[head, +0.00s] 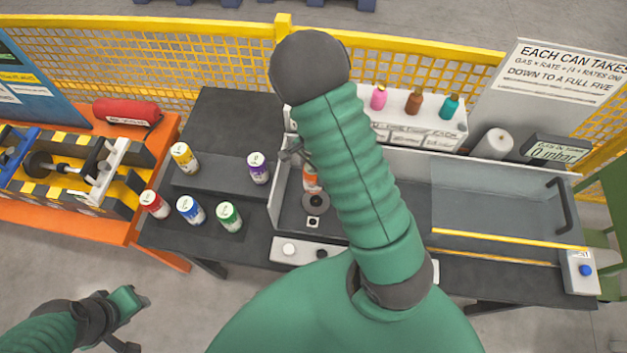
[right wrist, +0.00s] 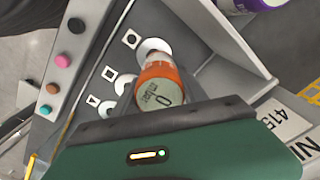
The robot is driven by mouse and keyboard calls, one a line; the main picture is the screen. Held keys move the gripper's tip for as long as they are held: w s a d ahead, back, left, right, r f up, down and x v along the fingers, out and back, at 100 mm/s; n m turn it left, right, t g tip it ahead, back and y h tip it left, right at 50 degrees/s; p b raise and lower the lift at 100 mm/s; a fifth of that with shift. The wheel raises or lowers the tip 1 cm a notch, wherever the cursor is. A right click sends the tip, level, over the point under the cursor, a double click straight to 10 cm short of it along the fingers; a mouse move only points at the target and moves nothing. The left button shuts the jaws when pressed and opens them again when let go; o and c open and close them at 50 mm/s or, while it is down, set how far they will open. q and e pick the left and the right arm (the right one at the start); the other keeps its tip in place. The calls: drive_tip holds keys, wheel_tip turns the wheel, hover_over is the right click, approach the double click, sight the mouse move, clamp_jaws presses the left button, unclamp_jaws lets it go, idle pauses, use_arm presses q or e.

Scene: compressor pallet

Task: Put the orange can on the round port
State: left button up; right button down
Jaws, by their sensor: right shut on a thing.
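The orange can (head: 310,181) shows in the head view inside the grey-walled station, partly hidden by my right arm. In the right wrist view the orange can (right wrist: 170,75) sits between the dark fingers of my right gripper (right wrist: 160,105), which is shut on it. In the head view my right gripper (head: 296,155) is mostly hidden behind the arm. The round port (right wrist: 152,47), a pale disc beside a round-dot mark, lies just beyond the can's far end; I cannot tell whether they touch. My left gripper (head: 125,320) is low at the left, away from the cans; its jaw state is unclear.
Yellow (head: 184,158), purple (head: 258,168), red (head: 154,204), blue (head: 190,210) and green (head: 229,216) cans stand left of the station. Other ports with square and triangle marks adjoin the round one. A clear cover (head: 500,205) lies right. Station walls (right wrist: 235,55) stand close to the can.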

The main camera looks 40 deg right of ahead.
sight(317, 188)
drive_tip(key=shift+r, duration=0.55)
drive_tip(key=shift+s+a+b, duration=0.1)
drive_tip(key=shift+b, duration=0.2)
drive_tip(key=shift+m, duration=0.5)
drive_tip(key=f+b, duration=0.4)
drive_tip(key=f, duration=0.1)
drive_tip(key=s+f+b, duration=0.1)
drive_tip(key=f+b, duration=0.1)
drive_tip(key=f, duration=0.1)
drive_tip(key=shift+d, duration=0.2)
drive_tip(key=shift+f, duration=0.35)
drive_tip(key=shift+s+f+b, duration=0.1)
drive_tip(key=shift+f+b, duration=0.4)
drive_tip(key=shift+b, duration=0.1)
drive_tip(key=c, duration=0.6)
unclamp_jaws()
drive_tip(key=shift+o, duration=0.2)
drive_tip(key=shift+r, duration=0.15)
